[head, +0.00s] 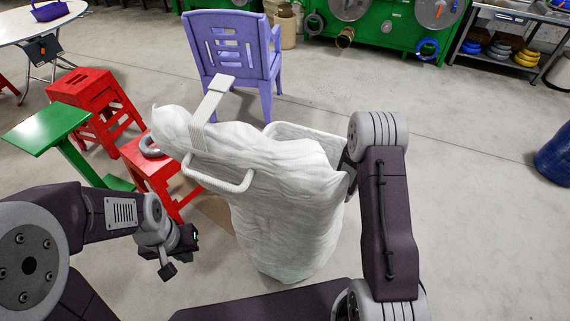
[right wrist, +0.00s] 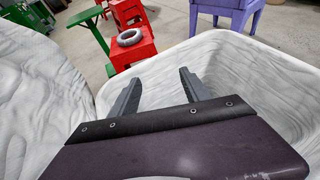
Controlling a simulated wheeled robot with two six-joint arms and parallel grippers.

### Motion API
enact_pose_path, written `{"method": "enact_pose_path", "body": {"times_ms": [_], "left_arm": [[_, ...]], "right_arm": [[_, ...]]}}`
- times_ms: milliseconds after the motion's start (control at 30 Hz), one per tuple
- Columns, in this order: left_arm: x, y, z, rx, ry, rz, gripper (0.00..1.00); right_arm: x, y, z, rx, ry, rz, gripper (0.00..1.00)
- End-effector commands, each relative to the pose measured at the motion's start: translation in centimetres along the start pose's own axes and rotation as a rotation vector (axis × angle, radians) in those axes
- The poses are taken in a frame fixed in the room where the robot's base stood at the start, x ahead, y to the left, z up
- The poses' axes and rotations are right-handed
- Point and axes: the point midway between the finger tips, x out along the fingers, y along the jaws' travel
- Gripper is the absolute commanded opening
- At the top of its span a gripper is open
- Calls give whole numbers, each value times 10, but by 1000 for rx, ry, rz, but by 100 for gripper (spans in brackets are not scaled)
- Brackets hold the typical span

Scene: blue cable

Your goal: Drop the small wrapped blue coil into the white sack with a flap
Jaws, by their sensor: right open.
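The white sack (head: 285,205) stands upright in the middle of the head view, its flap folded toward the left with a strap and handle. Its open mouth and rim also show in the right wrist view (right wrist: 262,48). My right gripper (right wrist: 160,88) is open and empty, its fingers over the sack's mouth; in the head view it is mostly hidden behind the sack. My left gripper (head: 178,255) is left of the sack, apart from it; its jaw gap is unclear. I see no small wrapped blue coil near either gripper; the inside of the sack is partly hidden.
A grey coil (head: 151,147) lies on a red stool (head: 150,175) left of the sack. A green bench (head: 50,128) and a purple chair (head: 232,50) stand nearby. A blue ring (head: 428,49) is at the far green machine.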

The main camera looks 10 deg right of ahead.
Motion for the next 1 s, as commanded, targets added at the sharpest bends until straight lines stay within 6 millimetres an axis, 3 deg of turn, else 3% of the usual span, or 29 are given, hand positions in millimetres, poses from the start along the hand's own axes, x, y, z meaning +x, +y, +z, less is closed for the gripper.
{"method": "enact_pose_path", "body": {"times_ms": [300, 433, 1000], "left_arm": [[-11, 0, -1, 0, 0, 0, 0], [-13, 0, -1, 0, 0, 0, 0], [-13, 0, -1, 0, 0, 0, 0]], "right_arm": [[-63, -2, 3, 0, -3, -5, 55], [-82, -2, 2, 0, -3, -4, 55], [-89, -1, 2, -3, -5, -1, 55]]}}
